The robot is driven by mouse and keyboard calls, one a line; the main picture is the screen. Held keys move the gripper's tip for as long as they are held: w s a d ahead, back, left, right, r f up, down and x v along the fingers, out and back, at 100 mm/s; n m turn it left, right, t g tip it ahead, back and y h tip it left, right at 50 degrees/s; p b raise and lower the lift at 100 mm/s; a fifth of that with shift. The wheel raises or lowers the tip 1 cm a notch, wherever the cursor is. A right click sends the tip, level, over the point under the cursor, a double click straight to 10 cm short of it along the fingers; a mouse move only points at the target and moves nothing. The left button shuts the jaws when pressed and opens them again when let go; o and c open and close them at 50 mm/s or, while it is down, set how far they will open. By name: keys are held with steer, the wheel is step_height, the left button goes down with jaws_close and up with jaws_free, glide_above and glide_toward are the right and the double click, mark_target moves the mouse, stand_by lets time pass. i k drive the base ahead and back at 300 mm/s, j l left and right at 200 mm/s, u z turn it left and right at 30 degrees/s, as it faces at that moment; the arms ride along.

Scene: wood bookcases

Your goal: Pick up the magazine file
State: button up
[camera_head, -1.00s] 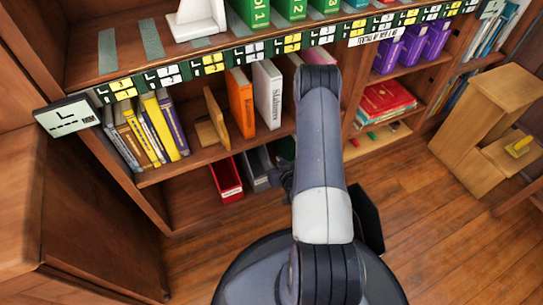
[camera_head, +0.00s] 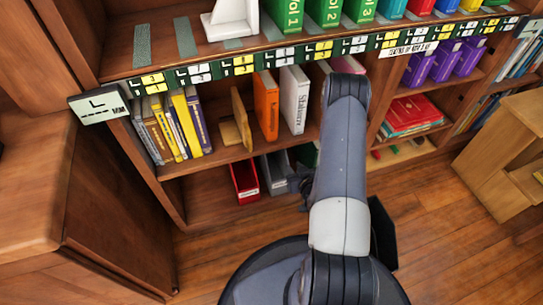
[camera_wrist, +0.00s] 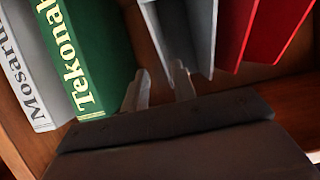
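Two magazine files stand on the bottom shelf in the head view: a red one (camera_head: 244,182) and a grey one (camera_head: 276,175) to its right. In the wrist view the grey file (camera_wrist: 203,30) is just beyond my gripper (camera_wrist: 160,88), and the red file (camera_wrist: 268,28) is to the right. The gripper's two pale fingertips are apart with nothing between them. The right fingertip overlaps the lower edge of the grey file in the picture; I cannot tell whether they touch. In the head view my arm mostly hides the gripper.
A green book (camera_wrist: 82,50) and a grey book (camera_wrist: 25,75) stand left of the fingers in the wrist view. The shelf above holds yellow books (camera_head: 180,125), a wooden bookend (camera_head: 236,128) and an orange book (camera_head: 266,105). A wooden step unit (camera_head: 497,150) stands at right.

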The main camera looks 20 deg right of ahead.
mark_target(382, 243)
steer(key=z, duration=1.9)
steer(key=k+l+z, duration=0.15)
steer(key=l+z, duration=0.3)
steer(key=k+l+z, duration=0.15)
steer(key=l+z, duration=0.15)
steer(key=z, duration=0.15)
steer(key=j, duration=0.3)
steer(key=i+j, duration=0.1)
steer(key=j, duration=0.15)
steer(key=z, duration=0.05)
